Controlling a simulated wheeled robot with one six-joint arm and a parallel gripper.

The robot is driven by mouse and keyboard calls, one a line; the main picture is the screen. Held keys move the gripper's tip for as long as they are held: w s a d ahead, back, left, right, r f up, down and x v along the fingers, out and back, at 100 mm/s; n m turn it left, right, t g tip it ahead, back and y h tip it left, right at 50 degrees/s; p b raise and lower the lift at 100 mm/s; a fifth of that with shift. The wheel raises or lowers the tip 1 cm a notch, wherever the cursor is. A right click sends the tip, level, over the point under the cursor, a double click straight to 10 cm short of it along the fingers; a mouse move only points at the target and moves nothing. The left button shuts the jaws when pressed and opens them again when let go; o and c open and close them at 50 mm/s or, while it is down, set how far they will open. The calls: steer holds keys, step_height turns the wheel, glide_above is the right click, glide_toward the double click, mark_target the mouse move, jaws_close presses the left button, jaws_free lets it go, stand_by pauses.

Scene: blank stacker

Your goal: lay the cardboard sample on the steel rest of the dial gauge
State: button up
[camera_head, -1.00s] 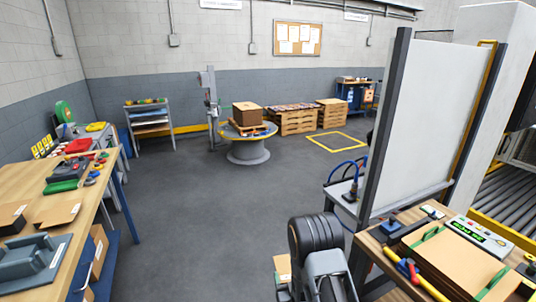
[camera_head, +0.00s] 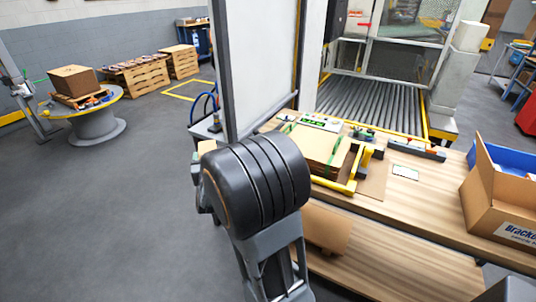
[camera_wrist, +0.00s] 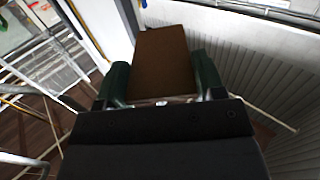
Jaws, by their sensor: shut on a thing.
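In the wrist view a flat brown cardboard sample (camera_wrist: 165,52) is held between the two green fingers of my gripper (camera_wrist: 160,75). The fingers are shut on its two side edges, and the sample sticks out beyond them. In the head view my dark arm covers the middle of the picture, and I cannot make out my gripper there. I cannot pick out the dial gauge or its steel rest in either view.
The wooden bench (camera_head: 432,212) at right holds a green-display device (camera_head: 321,122), strapped cardboard sheets (camera_head: 312,147), yellow-handled tools and an open carton (camera_head: 507,208). A white panel (camera_head: 262,60) stands behind my arm. A roller conveyor (camera_head: 375,101) lies beyond.

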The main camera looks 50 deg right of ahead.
steer(key=s+d+r+m+g+h+b, duration=0.4)
steer(key=s+d+r+m+g+h, duration=0.2)
steer(key=s+d+g, duration=0.4)
steer(key=s+d+m+h, duration=0.1)
steer(key=s+d+m, duration=0.1)
steer(key=s+d, duration=0.1)
steer(key=shift+s+m+g+h+b, duration=0.3)
steer(key=shift+s+g+h+b, duration=0.1)
steer(key=shift+w+d+f+b, duration=0.65)
steer(key=shift+w+d+f, duration=1)
steer(key=shift+f, duration=0.45)
steer(key=shift+w+d+f+b, duration=0.6)
steer(key=shift+w+d+f, duration=0.8)
steer(key=shift+w+f, duration=0.6)
steer(key=shift+w+d+f+b, duration=0.65)
steer(key=shift+w+d+f, duration=0.9)
steer(key=shift+f, duration=0.65)
